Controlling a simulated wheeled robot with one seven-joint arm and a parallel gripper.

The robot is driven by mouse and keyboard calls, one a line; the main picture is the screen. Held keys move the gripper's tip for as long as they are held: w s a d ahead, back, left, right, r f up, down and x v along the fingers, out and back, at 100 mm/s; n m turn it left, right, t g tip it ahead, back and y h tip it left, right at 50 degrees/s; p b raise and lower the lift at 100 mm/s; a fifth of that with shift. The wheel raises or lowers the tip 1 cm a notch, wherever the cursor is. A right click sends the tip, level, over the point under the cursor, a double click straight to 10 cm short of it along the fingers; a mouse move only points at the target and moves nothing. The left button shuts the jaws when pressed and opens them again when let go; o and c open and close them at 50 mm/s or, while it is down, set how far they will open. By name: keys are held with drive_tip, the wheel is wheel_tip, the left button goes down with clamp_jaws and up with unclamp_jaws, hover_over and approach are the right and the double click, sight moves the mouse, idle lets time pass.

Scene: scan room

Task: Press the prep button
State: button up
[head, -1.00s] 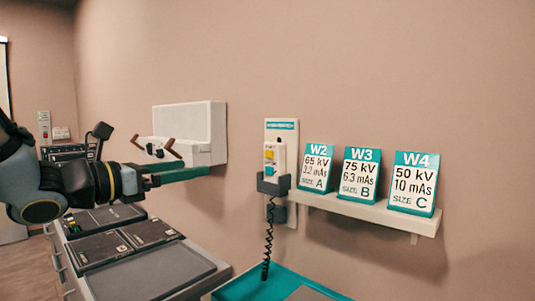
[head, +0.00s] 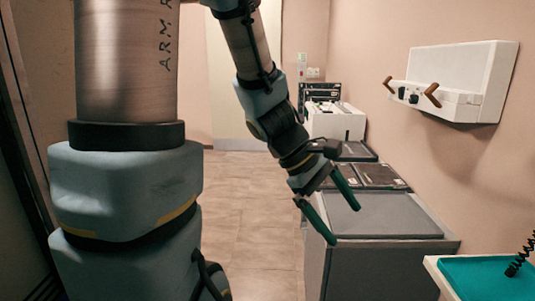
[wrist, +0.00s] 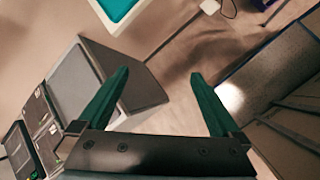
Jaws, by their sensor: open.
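My gripper (head: 343,224) is open and empty, its two green fingers spread and pointing down in front of the grey cabinet in the head view. It also shows in the wrist view (wrist: 158,74) with nothing between the fingers. The prep button is not in view now, nor is the handset on the wall. Only a part of a black coiled cord (head: 520,259) shows at the right edge of the head view, above a teal-topped surface (head: 475,275). My gripper is well to the left of that cord.
A grey cabinet (head: 375,270) with dark flat panels (head: 380,177) stands beneath my gripper. A white wall unit (head: 460,80) with brown handles hangs at right. A white box and dark equipment (head: 320,92) stand farther back. Tiled floor (head: 250,190) lies open left of the cabinet.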

drive_tip(key=w+a+f+m+t+y, duration=0.1)
drive_tip(key=w+a+m+y, duration=0.1)
drive_tip(key=a, duration=0.4)
drive_tip(key=w+a+f+m+t+y, duration=0.1)
drive_tip(key=a+f+m+y, duration=0.1)
drive_tip(key=a+m, duration=0.2)
drive_tip(key=w+a+f+m+t+y, duration=0.1)
drive_tip(key=w+a+f+m+y, duration=0.1)
drive_tip(key=a, duration=0.8)
drive_tip(key=shift+w+a+f+m+y, duration=0.15)
drive_tip(key=shift+w+a+m+y, duration=0.15)
drive_tip(key=shift+m+y, duration=0.2)
